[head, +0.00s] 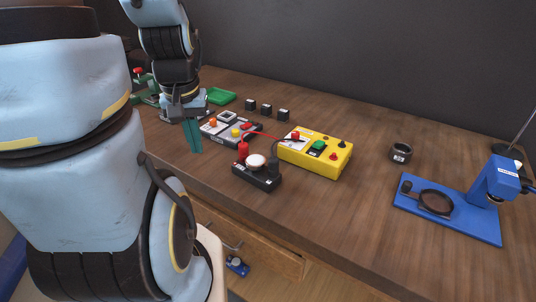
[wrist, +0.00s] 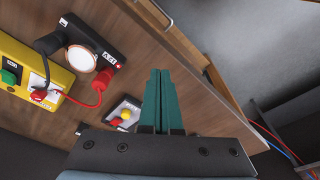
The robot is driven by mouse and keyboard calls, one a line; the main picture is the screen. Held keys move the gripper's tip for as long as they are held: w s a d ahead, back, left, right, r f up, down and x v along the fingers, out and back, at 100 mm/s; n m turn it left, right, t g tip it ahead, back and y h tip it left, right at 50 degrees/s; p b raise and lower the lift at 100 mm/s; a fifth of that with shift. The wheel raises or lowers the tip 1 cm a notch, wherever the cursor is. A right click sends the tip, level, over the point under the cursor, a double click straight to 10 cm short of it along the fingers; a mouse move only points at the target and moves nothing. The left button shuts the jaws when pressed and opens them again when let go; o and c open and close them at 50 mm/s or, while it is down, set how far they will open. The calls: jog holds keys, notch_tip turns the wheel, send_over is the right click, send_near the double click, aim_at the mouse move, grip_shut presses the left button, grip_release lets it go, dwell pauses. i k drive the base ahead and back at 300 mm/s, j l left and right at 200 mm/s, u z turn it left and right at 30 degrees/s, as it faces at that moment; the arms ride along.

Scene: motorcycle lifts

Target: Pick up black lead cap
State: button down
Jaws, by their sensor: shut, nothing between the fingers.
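The black lead cap (head: 274,168) sits on the right end of a black box (head: 256,181), beside a pale round disc (head: 256,161). In the wrist view the black lead cap (wrist: 50,43) is at the upper left, with a dark lead running down from it toward the yellow box. The red lead cap (head: 243,150) is at the box's other end. My gripper (head: 194,150) points down, left of the black box in the head view and apart from it. Its green fingers (wrist: 164,72) are together and empty.
A yellow box (head: 316,160) with knobs stands right of the black box, joined by a red lead. A panel with coloured buttons (head: 232,132) lies behind. Small black blocks (head: 266,108), a green tray (head: 221,96) and a blue stand (head: 455,215) share the wooden bench. The front edge is near.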

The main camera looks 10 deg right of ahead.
aim_at(273, 163)
jog(key=k+l+u, duration=0.2)
jog(key=l+u, duration=0.2)
jog(key=k+l+u, duration=0.6)
jog(key=u, duration=0.2)
